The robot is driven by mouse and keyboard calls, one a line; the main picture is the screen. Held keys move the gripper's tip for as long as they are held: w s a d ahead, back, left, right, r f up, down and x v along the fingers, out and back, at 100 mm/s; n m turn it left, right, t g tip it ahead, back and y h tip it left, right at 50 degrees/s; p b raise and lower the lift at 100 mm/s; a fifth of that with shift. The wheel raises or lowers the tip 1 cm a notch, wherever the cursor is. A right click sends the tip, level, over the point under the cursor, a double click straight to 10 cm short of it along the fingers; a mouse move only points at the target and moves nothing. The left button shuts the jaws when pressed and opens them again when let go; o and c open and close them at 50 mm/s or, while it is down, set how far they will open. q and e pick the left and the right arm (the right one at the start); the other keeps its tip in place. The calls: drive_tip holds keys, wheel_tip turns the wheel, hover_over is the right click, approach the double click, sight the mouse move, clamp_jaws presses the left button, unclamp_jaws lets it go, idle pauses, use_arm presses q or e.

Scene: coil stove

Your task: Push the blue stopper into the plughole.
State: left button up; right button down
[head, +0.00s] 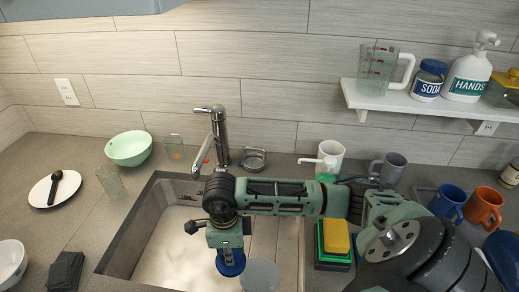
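My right arm comes in from the right and reaches over the sink (185,262). My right gripper (228,250) points down inside the basin. The blue stopper (231,266) shows directly below the gripper, partly covered by it. The fingers are hard to make out, so I cannot tell whether they hold the stopper or only meet it from above. A pale grey round disc (262,275) lies just right of the stopper. I cannot make out the plughole; the gripper and stopper may hide it. My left gripper is not in view.
The tap (219,135) stands behind the sink, close to my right arm. A yellow and green sponge stack (336,240) sits right of the sink under my arm. Mugs (449,200) stand at the right; a green bowl (129,148) and a plate (42,192) are at the left.

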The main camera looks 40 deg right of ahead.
drive_tip(key=d+f+m, duration=0.1)
drive_tip(key=m, duration=0.1)
drive_tip(key=s+d+f+m, duration=0.1)
drive_tip(key=d+f+m+p, duration=0.1)
drive_tip(key=m, duration=0.1)
drive_tip(key=shift+s+d+m, duration=0.3)
drive_tip(key=shift+s+d, duration=0.05)
drive_tip(key=d+f+m+p, duration=0.1)
drive_tip(key=f, duration=0.3)
drive_tip(key=s+d+f+m+p, duration=0.1)
drive_tip(key=f+m, duration=0.1)
drive_tip(key=f, duration=0.2)
drive_tip(key=s+d+f+m, duration=0.1)
drive_tip(key=d+f+m, duration=0.1)
drive_tip(key=f, duration=0.3)
drive_tip(key=shift+p, duration=0.4)
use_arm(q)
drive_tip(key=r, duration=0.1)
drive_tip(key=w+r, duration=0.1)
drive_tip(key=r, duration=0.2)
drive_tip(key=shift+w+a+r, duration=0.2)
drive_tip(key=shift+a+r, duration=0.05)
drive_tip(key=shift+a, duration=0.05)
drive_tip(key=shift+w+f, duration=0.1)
use_arm(e)
drive_tip(key=shift+f, duration=0.15)
drive_tip(key=c, duration=2.1)
unclamp_jaws()
drive_tip(key=shift+f, duration=0.1)
drive_tip(key=o, duration=0.5)
